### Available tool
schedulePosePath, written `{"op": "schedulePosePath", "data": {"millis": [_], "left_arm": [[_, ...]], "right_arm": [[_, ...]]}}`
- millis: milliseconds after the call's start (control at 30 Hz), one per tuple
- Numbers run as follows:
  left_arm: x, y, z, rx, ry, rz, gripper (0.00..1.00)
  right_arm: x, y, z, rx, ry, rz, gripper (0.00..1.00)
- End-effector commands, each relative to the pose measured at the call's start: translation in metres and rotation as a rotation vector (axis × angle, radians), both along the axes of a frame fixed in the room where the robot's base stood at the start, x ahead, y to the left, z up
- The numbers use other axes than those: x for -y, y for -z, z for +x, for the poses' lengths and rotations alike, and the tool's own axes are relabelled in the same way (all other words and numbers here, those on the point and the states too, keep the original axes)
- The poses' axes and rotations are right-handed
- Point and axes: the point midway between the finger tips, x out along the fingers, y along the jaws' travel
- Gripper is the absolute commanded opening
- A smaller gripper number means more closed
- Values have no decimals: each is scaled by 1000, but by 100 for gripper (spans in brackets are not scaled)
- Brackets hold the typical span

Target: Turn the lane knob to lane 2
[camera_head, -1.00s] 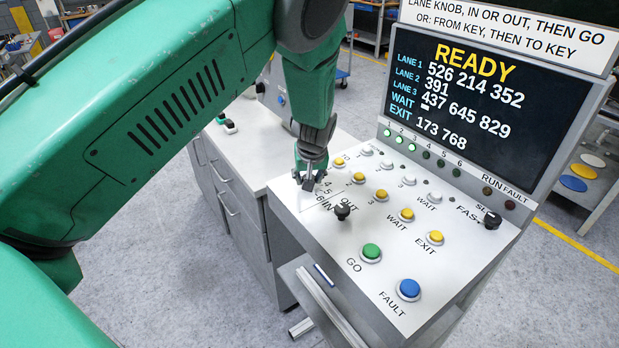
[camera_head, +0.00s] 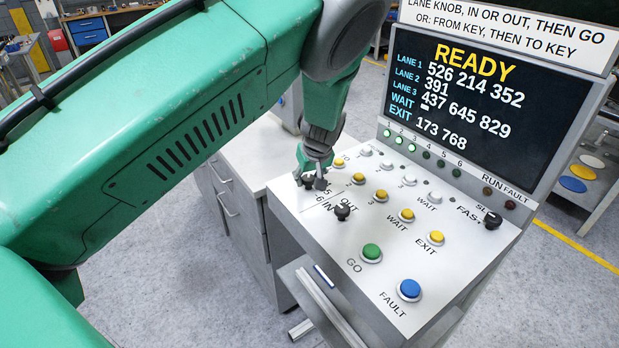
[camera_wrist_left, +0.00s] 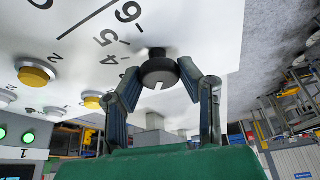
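The lane knob (camera_wrist_left: 160,72) is a round black knob with a white mark, on the white panel (camera_head: 310,222). In the left wrist view its mark points toward the bottom of the picture, and the printed numbers 4, 5 and 6 run beside it. My left gripper (camera_head: 314,181) is down at the knob in the head view and mostly covers it. In the left wrist view both fingertips (camera_wrist_left: 160,76) meet the knob's sides, one on each side. My right gripper is not in view.
A second black knob (camera_head: 342,211) stands by the IN/OUT print. Yellow buttons, a green GO button (camera_head: 371,252) and a blue FAULT button (camera_head: 409,289) are nearby. The screen (camera_head: 459,95) reads READY. A grey cabinet (camera_head: 235,205) stands left of the panel.

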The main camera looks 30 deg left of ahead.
Motion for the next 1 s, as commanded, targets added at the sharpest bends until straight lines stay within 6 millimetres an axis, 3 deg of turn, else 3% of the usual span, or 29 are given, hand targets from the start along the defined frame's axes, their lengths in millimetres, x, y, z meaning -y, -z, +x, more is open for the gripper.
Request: {"op": "schedulePosePath", "data": {"millis": [33,67,433,800,1000], "left_arm": [[1,-1,2,5,2,0,46],[0,-1,2,5,2,0,52],[2,-5,0,3,2,0,52],[20,-57,-11,3,3,1,52],[24,-68,-14,0,3,1,52]], "right_arm": [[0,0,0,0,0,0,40],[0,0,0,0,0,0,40],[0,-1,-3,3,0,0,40],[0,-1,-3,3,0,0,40],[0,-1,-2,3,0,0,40]]}}
